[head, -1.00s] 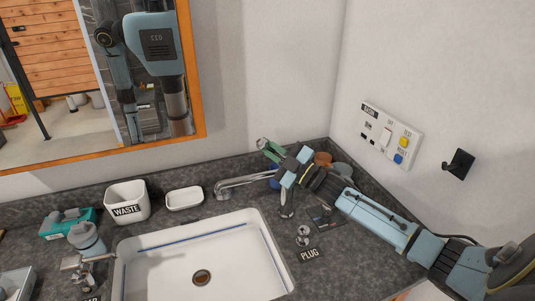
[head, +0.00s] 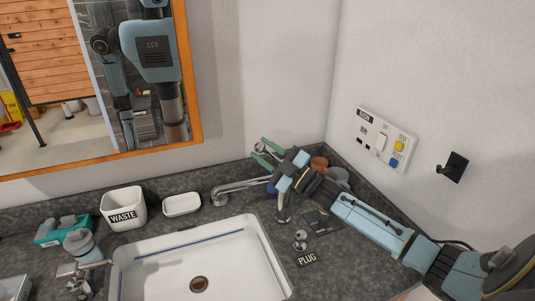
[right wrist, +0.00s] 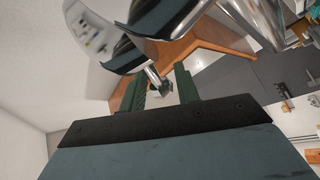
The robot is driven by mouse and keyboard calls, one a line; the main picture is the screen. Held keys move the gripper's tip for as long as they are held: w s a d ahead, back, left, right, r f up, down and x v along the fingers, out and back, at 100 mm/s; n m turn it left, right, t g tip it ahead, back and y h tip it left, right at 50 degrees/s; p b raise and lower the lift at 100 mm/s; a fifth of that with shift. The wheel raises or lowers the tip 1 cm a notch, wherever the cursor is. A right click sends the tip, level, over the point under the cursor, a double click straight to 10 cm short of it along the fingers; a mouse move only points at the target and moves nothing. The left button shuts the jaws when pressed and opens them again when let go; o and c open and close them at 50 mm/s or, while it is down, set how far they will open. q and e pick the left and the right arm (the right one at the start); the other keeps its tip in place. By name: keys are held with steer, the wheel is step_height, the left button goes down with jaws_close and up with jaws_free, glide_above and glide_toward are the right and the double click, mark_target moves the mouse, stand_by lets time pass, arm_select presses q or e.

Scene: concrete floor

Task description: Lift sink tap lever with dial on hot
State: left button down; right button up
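The chrome sink tap (head: 240,186) stands on the counter behind the basin's right end, its spout reaching left. My right gripper (head: 264,152) is above the tap's upright body (head: 283,208) and hides much of its top. Its two green fingers are spread apart, pointing up-left. In the right wrist view, the fingers of my right gripper (right wrist: 160,90) are apart, with a thin chrome part, possibly the lever (right wrist: 154,76), showing between them. I cannot tell whether they touch it. The hot dial setting is not readable. My left gripper is not in view.
The white basin (head: 250,229) is empty. A WASTE bin (head: 123,205) and a white dish (head: 182,204) stand behind it. A wall panel (head: 385,138) and black hook (head: 452,166) are at right.

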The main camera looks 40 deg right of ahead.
steer(key=shift+s+d+f, duration=0.3)
steer(key=shift+s, duration=0.05)
steer(key=b+v, duration=0.1)
steer(key=v, duration=1.1)
steer(key=shift+s+b, duration=0.3)
steer(key=shift+b, duration=0.05)
steer(key=shift+a, duration=0.15)
